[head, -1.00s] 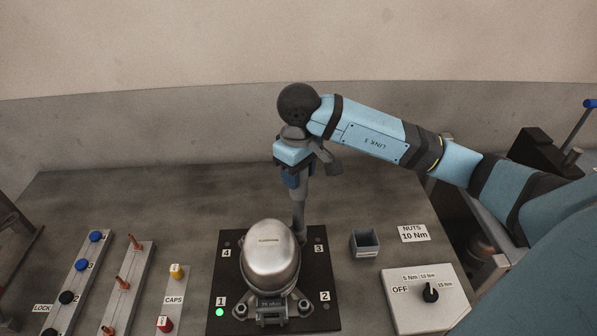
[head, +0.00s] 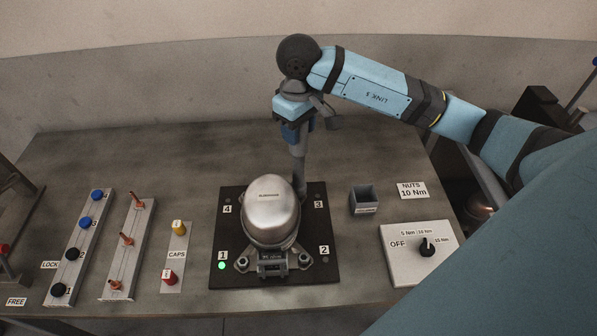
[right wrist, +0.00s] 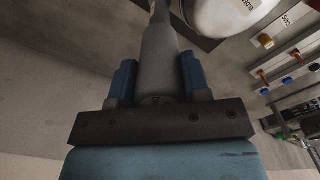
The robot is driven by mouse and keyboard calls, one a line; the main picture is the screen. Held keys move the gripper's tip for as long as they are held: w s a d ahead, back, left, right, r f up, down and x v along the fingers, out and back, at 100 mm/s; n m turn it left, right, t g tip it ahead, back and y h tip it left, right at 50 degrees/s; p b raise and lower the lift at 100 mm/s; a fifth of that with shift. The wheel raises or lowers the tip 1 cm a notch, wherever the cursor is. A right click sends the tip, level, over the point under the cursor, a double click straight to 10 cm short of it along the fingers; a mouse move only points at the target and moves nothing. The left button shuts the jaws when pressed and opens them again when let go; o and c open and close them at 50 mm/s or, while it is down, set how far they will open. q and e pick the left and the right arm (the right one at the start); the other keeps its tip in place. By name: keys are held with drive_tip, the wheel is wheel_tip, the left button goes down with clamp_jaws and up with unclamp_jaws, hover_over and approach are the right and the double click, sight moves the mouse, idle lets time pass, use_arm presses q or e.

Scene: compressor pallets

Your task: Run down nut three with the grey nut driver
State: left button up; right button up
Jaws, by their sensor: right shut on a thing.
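The grey nut driver (head: 299,160) is upright in my right gripper (head: 297,132). The right wrist view shows the blue fingers closed on both sides of the driver's grey body (right wrist: 161,62). The driver's lower end goes down behind the right rear of the silver compressor (head: 270,208), beside the label 3 (head: 318,204). Its tip and nut three are hidden, so I cannot tell whether they touch. The compressor stands on a dark pallet (head: 230,271) with corners labelled 1 to 4. A green light (head: 222,266) is lit by label 1. My left gripper is not in view.
A small grey bin (head: 363,199) and a "NUTS 10 Nm" card (head: 411,190) are right of the pallet. A torque selector box (head: 410,268) stands at the front right. On the left are the caps strip (head: 173,275), a rack of copper-coloured pieces (head: 127,255) and a lock rack (head: 79,245).

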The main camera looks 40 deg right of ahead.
drive_tip(key=shift+f+b, duration=0.85)
drive_tip(key=shift+b, duration=0.05)
idle(2.7)
drive_tip(key=shift+r, duration=0.1)
drive_tip(key=shift+r+p, duration=0.8)
drive_tip(key=shift+r, duration=1.7)
